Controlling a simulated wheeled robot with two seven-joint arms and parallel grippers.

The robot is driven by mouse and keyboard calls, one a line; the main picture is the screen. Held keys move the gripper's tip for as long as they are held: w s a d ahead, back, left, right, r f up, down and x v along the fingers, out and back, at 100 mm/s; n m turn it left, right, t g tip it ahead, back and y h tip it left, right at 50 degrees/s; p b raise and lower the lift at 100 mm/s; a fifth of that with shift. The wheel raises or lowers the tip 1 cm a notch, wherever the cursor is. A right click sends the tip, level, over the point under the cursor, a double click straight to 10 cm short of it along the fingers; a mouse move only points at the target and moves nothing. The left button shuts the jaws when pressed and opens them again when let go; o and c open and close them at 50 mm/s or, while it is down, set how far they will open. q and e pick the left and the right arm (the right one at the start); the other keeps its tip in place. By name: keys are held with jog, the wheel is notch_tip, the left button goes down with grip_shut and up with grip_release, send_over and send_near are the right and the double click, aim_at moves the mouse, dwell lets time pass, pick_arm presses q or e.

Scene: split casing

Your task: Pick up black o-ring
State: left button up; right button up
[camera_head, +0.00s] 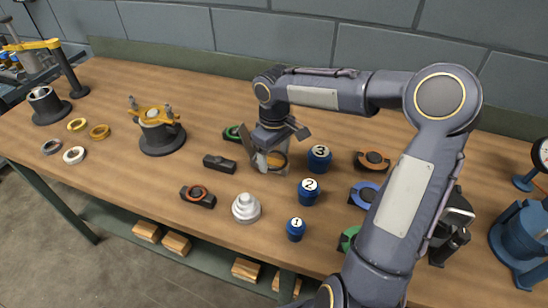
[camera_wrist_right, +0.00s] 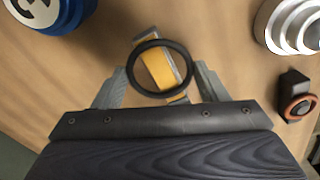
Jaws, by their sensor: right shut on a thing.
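The black o-ring (camera_wrist_right: 135,72) sits between the fingers of my right gripper (camera_wrist_right: 160,78) in the wrist view. The fingers touch its left and right sides, and I see through its open middle. A yellow and grey piece (camera_wrist_right: 158,65) lies behind the ring; I cannot tell if the ring touches it. In the head view my right gripper (camera_head: 272,153) is low over the table, left of the blue cup numbered 3, and the ring is hard to make out there. My left gripper is not in view.
Blue cups 3 (camera_head: 319,159), 2 (camera_head: 308,191) and 1 (camera_head: 296,229) stand to the right. A silver stepped cone (camera_head: 245,209), a black block (camera_head: 219,164) and a block with an orange-red ring (camera_head: 198,196) are nearer the front. The back of the table is mostly clear.

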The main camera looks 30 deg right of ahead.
jog(key=shift+r, duration=0.2)
jog(key=shift+r, duration=0.35)
notch_tip(320, 180, up, 3)
jog(key=shift+f, duration=0.15)
jog(key=s+a+r, duration=0.2)
jog(key=s+r, duration=0.3)
jog(key=s, duration=0.1)
jog(key=s+a+r, duration=0.2)
jog(key=s+r, duration=0.2)
jog(key=s, duration=0.3)
jog(key=shift+a+r, duration=0.35)
jog(key=shift+a, duration=0.05)
jog(key=shift+s, duration=0.1)
